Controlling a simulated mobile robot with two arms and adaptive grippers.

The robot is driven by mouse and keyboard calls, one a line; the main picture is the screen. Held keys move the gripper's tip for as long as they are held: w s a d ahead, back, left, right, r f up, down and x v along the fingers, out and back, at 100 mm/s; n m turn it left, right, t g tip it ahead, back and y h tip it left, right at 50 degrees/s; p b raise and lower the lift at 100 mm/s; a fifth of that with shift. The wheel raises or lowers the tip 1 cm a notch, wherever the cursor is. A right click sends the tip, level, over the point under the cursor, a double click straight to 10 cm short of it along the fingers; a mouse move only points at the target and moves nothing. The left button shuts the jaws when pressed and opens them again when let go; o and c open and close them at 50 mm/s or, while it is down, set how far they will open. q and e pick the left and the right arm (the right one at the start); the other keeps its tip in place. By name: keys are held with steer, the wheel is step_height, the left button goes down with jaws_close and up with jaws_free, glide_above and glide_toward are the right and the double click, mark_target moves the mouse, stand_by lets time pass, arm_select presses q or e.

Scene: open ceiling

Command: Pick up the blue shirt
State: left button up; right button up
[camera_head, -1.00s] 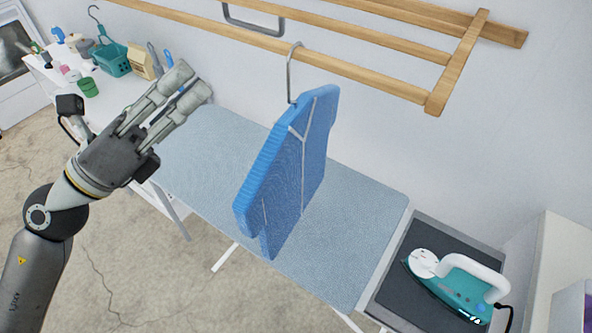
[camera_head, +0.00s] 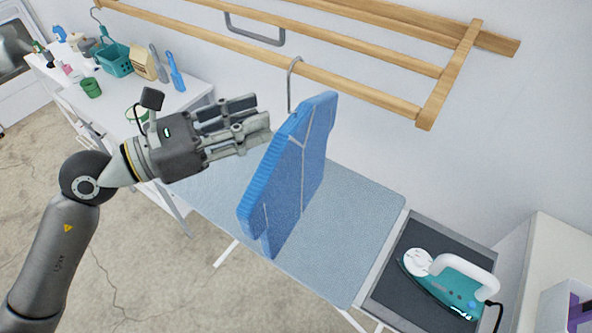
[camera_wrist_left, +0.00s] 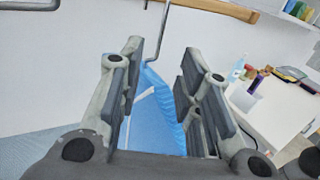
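The blue shirt (camera_head: 290,175) hangs from a grey hook hanger (camera_head: 293,80) on the wooden rack, above the ironing board. My left gripper (camera_head: 256,118) is beside the shirt's left upper edge, fingers pointing right toward it. In the left wrist view the gripper (camera_wrist_left: 162,75) has its fingers apart, and the shirt (camera_wrist_left: 155,120) with its hook shows between and beyond them. Whether the fingers touch the shirt cannot be told. My right gripper is not in view.
The wooden rack (camera_head: 360,82) runs along the wall above. The ironing board (camera_head: 350,225) lies below the shirt. A teal iron (camera_head: 455,280) rests on a dark pad at the right. A white table (camera_head: 110,100) with a teal basket (camera_head: 115,60) and bottles stands at the left.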

arm_select(q)
steer(key=p+x, duration=0.2)
steer(key=x, duration=0.1)
steer(key=p+x, duration=0.1)
steer(key=x, duration=0.1)
steer(key=shift+w+r, duration=0.2)
steer(key=shift+r, duration=0.2)
steer(key=shift+a, duration=0.1)
steer(key=shift+c, duration=0.2)
